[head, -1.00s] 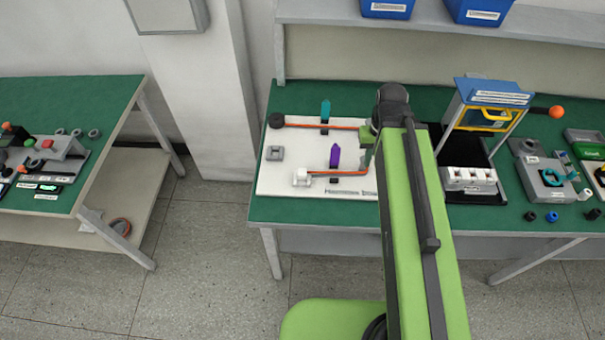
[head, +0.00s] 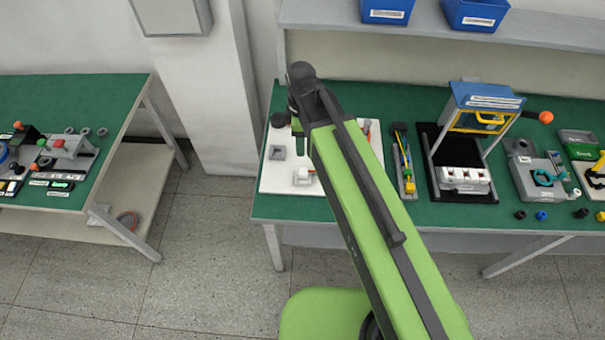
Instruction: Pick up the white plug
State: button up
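My arm crosses over the board and hides most of the cable and the board's middle.
A grey square socket (head: 277,152) and a black round part (head: 279,120) are on the board's left side. Right of my arm are a slim tray with coloured wires (head: 404,160) and a black stand with a blue-topped frame (head: 486,95). A shelf with blue bins (head: 474,14) runs behind.

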jog(key=b, duration=1.1)
send_over(303, 171)
jog(key=f, duration=1.1)
jog(key=shift+s+a+f, duration=0.15)
jog(key=shift+a+f, duration=0.1)
jog(key=shift+f, duration=0.15)
jog(key=f+b, duration=0.5)
jog(key=shift+d+f, duration=0.15)
jog(key=shift+d, duration=0.15)
jog(key=shift+r, duration=0.2)
jog(key=shift+c, duration=0.2)
grip_shut()
